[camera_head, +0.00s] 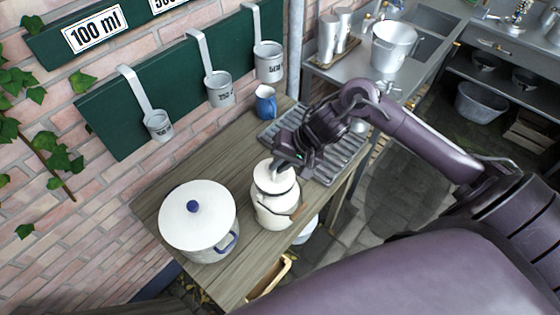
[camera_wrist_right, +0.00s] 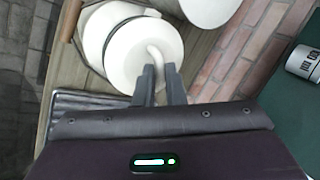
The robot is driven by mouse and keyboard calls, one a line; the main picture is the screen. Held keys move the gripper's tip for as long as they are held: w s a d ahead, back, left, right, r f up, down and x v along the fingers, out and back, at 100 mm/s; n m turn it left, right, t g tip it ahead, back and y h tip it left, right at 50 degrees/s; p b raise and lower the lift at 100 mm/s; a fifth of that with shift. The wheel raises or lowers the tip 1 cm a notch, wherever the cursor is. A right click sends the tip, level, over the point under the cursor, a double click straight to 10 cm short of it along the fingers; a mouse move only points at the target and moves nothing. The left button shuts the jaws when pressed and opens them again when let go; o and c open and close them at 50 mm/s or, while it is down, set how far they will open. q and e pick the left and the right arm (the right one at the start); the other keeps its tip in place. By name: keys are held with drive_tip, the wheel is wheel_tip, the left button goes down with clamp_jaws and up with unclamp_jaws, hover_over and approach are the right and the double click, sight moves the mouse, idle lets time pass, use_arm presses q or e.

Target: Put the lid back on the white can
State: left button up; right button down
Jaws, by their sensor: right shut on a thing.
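The white can (camera_head: 275,212) stands upright on the wooden table, with a handle at its side. Its round white lid (camera_head: 270,181) is over the can's mouth; I cannot tell whether it rests on the rim. My right gripper (camera_head: 281,163) reaches down from above and is shut on the lid's handle. In the right wrist view, the lid (camera_wrist_right: 125,58) is just ahead of the fingers (camera_wrist_right: 160,72), with its curved handle at their tips. Part of the can (camera_wrist_right: 100,22) shows behind the lid, which hides its mouth. My left gripper is not in view.
A large white pot (camera_head: 198,232) with a blue knob stands left of the can on the wooden table (camera_head: 165,180). A ribbed metal rack (camera_head: 340,165) and a blue jug (camera_head: 265,102) are behind. Measuring cups hang on the green board (camera_head: 115,125).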

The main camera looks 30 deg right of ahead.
drive_tip(key=shift+p, duration=0.6)
idle(0.7)
idle(0.4)
drive_tip(key=c, duration=0.9)
unclamp_jaws()
drive_tip(key=shift+f, duration=0.1)
drive_tip(key=shift+c, duration=0.2)
wheel_tip(320, 180, up, 7)
idle(0.3)
clamp_jaws()
idle(0.4)
idle(0.9)
